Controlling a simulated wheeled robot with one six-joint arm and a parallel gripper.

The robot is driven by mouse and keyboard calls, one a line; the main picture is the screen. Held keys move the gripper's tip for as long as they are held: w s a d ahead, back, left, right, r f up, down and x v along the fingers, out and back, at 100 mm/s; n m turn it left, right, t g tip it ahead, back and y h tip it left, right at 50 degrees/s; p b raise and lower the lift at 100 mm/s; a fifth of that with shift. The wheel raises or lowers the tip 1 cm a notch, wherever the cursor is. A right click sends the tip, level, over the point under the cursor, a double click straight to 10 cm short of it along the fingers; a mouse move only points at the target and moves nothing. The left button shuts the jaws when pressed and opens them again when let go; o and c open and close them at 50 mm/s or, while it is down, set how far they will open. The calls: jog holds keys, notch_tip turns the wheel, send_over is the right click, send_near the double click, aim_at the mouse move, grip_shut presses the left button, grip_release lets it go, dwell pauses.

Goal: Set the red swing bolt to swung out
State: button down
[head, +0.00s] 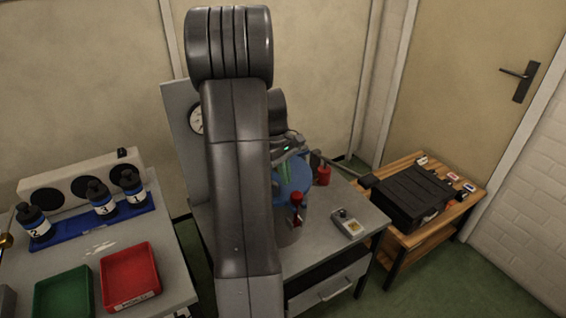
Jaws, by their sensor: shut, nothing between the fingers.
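The cylinder (288,228) stands on the grey bench, partly hidden behind my arm. Its blue lid (292,178) shows on top. A red swing bolt (297,198) stands roughly upright at the lid's near edge; whether it sits in its slot is too small to tell. Another red part (322,174) is at the right, beyond the lid; I cannot tell whether it is joined to the cylinder. My gripper (284,160) is above the far side of the lid, shut and holding nothing, apart from the near red bolt. My arm covers part of it, and its fingertips are hard to make out.
A grey control box (348,224) lies on the bench right of the cylinder. A black case (408,196) sits on a wooden table at the right. A thin dark rod (343,171) crosses behind the bench. Bottles, a green tray and a red tray (130,278) are at the left.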

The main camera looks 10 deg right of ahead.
aim_at(293, 194)
jog(key=shift+x, duration=1.55)
jog(key=shift+s+d+r+t+y+b, duration=0.1)
jog(key=shift+s+d+t+y+b, duration=0.15)
jog(key=shift+s+t+b, duration=0.35)
jog(key=shift+s+d+t+y+b, duration=0.15)
jog(key=shift+s+d+t+b, duration=0.2)
jog(key=shift+s+b, duration=0.45)
jog(key=s+d+f+t+y+b, duration=0.2)
jog(key=s+f+t+b, duration=0.2)
jog(key=b, duration=1.1)
jog(key=s+d+f+t+y+b, duration=0.2)
jog(key=s+t+b, duration=0.5)
jog(key=b, duration=0.9)
jog(key=shift+s+d+f, duration=0.25)
jog(key=shift+s+f, duration=0.65)
jog(key=shift+s, duration=0.2)
jog(key=shift+s+f+m, duration=0.1)
jog(key=shift+f+m, duration=0.15)
jog(key=shift+m, duration=0.05)
jog(key=shift+r, duration=0.15)
